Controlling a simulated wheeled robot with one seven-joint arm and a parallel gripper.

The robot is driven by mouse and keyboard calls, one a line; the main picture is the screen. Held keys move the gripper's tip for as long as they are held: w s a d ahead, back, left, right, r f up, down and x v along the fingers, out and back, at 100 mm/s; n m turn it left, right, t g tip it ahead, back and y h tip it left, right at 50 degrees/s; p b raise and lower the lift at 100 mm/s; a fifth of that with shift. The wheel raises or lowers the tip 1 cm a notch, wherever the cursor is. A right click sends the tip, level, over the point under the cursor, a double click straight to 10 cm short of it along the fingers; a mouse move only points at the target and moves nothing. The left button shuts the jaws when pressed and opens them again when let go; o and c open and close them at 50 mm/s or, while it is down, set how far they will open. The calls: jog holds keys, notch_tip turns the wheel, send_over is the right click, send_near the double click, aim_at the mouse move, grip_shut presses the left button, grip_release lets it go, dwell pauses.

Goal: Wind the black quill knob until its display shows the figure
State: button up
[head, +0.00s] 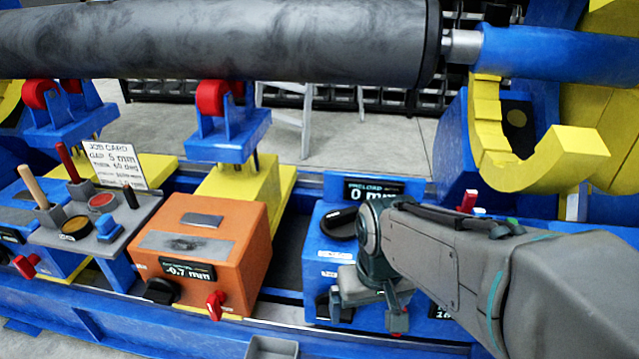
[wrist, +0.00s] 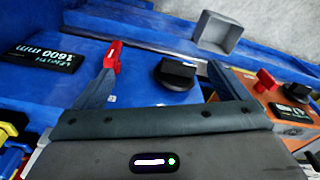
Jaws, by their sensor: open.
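A blue box carries a "PRELOAD 0 mm" display (head: 374,191) at its back and a black knob (head: 340,223) on top. A second black knob with a raised bar sits low on its front; it shows in the wrist view (wrist: 176,73). I cannot tell from the labels which one is the quill knob. My gripper (head: 370,312) is in front of the blue box, pointing down, open and empty. In the wrist view, my fingers (wrist: 164,68) stand apart on either side of the front knob, and no contact shows. My arm hides part of the box.
A red lever (wrist: 114,55) is close to my left finger in the wrist view. An orange box (head: 205,240) reading -0.7 mm stands to the left. A job card (head: 115,160) reads "GAP 5 mm". A dark roller (head: 220,40) spans above.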

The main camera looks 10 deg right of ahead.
jog(key=w+r+n+p, duration=0.1)
jog(key=w+r+p, duration=0.7)
jog(key=w+r, duration=0.15)
notch_tip(320, 180, up, 7)
jog(key=n+g+p, duration=0.1)
jog(key=n+p, duration=0.1)
jog(key=p, duration=0.7)
send_over(343, 212)
notch_tip(343, 212, down, 14)
jog(key=shift+a+r+b, duration=0.1)
jog(key=shift+r+b, duration=0.05)
jog(key=shift+b, duration=0.55)
jog(key=c, duration=1)
